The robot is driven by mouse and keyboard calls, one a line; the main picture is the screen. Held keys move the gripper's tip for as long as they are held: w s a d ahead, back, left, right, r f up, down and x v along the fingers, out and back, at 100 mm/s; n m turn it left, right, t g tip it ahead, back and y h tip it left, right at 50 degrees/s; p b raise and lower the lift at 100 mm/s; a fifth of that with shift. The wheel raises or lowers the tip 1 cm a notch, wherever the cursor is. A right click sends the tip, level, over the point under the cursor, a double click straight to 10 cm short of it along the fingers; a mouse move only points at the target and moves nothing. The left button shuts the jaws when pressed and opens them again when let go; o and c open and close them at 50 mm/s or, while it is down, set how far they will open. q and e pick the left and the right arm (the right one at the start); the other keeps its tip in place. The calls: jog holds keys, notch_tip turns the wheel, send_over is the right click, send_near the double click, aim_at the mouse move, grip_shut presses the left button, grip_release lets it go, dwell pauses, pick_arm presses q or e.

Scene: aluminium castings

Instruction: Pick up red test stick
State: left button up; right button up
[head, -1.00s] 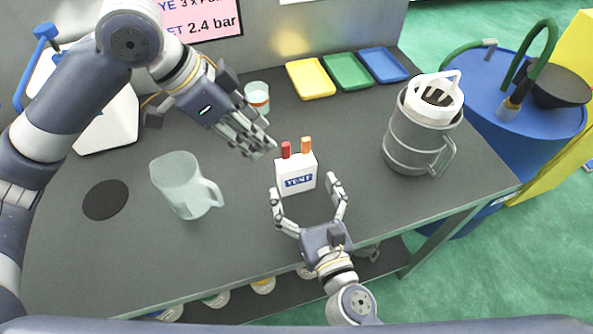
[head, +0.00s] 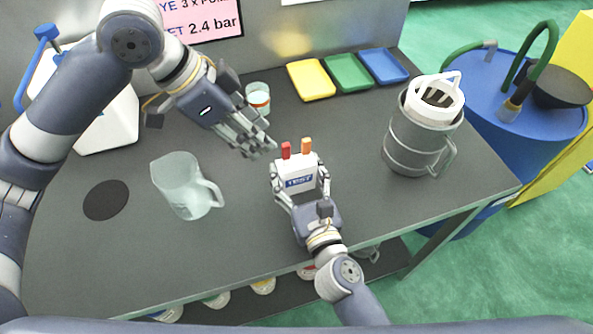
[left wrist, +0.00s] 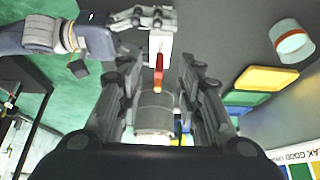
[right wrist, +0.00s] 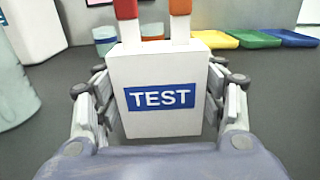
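The red test stick (head: 286,150) stands upright in the white TEST box (head: 299,171), next to an orange-topped stick (head: 306,146). In the right wrist view the red top (right wrist: 126,9) is cut off by the upper edge. My right gripper (head: 300,184) has its fingers on both sides of the box and appears shut on it. My left gripper (head: 262,147) is open and empty, up and left of the red stick. In the left wrist view the red stick (left wrist: 158,72) shows beyond and between its parted fingers.
A clear jug (head: 182,185) and a dark disc (head: 106,200) lie to the left. A small cup (head: 258,98) stands behind my left gripper. Yellow, green and blue trays (head: 348,72) lie at the back. A grey metal pot (head: 415,140) stands at the right.

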aim_at(285, 144)
pick_arm(q)
notch_tip(285, 144, up, 5)
jog(key=w+d+g+y, duration=0.1)
jog(key=d+y, duration=0.2)
jog(key=shift+y, duration=0.4)
jog(key=shift+w+d+f, duration=0.15)
jog(key=shift+d+f, duration=0.25)
jog(key=shift+f, duration=1.4)
jog(key=shift+w+d+f, duration=0.15)
jog(key=shift+d+f, duration=0.25)
jog(key=shift+f, duration=1.35)
jog(key=shift+w+d+f, duration=0.15)
jog(key=shift+d+f, duration=0.25)
jog(key=shift+f, duration=1.4)
jog(key=shift+c, duration=0.5)
grip_shut()
